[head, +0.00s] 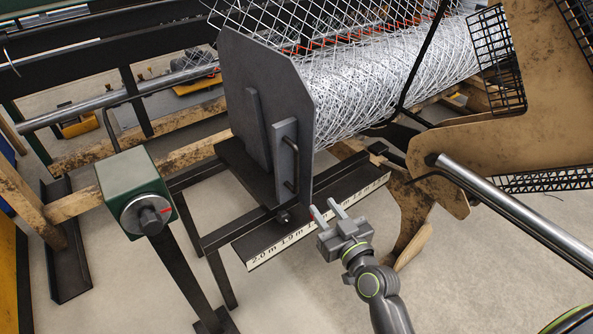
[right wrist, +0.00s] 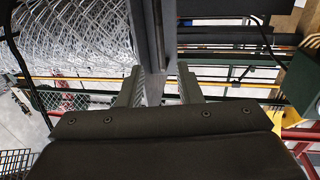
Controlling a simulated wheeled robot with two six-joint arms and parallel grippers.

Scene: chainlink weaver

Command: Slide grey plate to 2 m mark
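The grey plate (head: 262,85) stands upright with clipped corners at the left end of the mesh roll. A grey bracket with a dark handle (head: 291,165) is on its face. A scale strip (head: 275,247) runs below it; 2.0 m reads at its left end, then 1.9 m. The plate's foot and a small red mark are right of 1.9 m. My right gripper (head: 328,211) is just in front of the plate's lower edge, fingers apart. In the right wrist view the plate's edge (right wrist: 148,40) appears between or beyond the open fingers (right wrist: 160,88); contact is unclear. My left gripper is not in view.
The chain-link roll (head: 390,80) lies right of the plate. A green box with a knob (head: 140,195) stands on a post at left. A brown panel (head: 530,95) and a steel tube (head: 510,205) are at right. The floor in front is clear.

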